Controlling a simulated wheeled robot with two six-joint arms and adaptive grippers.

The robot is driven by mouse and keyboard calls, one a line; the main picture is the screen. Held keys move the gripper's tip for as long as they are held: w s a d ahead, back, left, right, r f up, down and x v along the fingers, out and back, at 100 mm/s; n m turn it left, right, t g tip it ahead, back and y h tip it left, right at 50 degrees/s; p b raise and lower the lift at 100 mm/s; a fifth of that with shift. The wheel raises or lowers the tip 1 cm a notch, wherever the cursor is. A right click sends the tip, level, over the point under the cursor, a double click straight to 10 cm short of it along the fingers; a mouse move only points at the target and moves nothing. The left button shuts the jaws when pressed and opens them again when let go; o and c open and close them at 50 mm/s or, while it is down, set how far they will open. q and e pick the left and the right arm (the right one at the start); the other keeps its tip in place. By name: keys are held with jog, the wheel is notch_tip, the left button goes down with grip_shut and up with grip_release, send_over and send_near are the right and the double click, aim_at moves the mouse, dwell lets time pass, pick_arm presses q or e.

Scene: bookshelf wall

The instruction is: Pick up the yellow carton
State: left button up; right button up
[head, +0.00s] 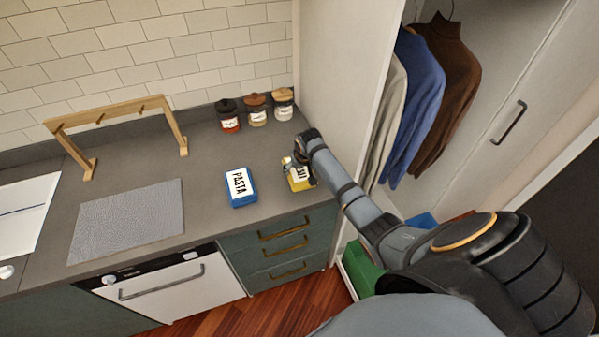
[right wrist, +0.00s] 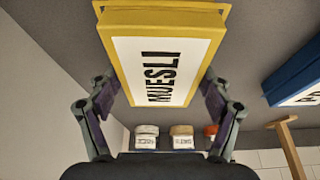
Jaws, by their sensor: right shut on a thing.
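The yellow carton (head: 300,184) is at the right end of the grey counter, near its front edge, partly hidden by my right gripper (head: 296,167). In the right wrist view the carton (right wrist: 165,60) shows a white label reading MUESLI. The fingers of my right gripper (right wrist: 160,95) are on its two sides, shut on it. I cannot tell whether its base touches the counter. My left gripper is not in view.
A blue PASTA carton (head: 241,187) stands just left of the yellow one. Several lidded jars (head: 256,109) stand behind, by the tiled wall. A wooden rack (head: 118,110) and grey mat (head: 127,219) are at left. A white cabinet side (head: 340,90) rises close on the right.

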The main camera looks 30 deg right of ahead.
jog(key=shift+w+r+b, duration=0.1)
jog(key=shift+r+b, duration=0.3)
jog(key=shift+r, duration=0.05)
jog(key=shift+r+b, duration=0.6)
jog(key=shift+r, duration=0.2)
jog(key=s+r, duration=0.1)
jog(key=r, duration=0.1)
jog(key=s+r, duration=0.2)
jog(key=s+r+b, duration=0.1)
jog(key=s+r, duration=0.1)
jog(key=shift+s+a+r, duration=0.25)
jog(key=shift+a, duration=0.1)
jog(key=s+a+r+b, duration=0.1)
jog(key=s+r, duration=0.2)
jog(key=s, duration=0.5)
jog(key=shift+s+a+r, duration=0.25)
jog(key=shift+a+r, duration=0.05)
jog(key=shift+r, duration=0.1)
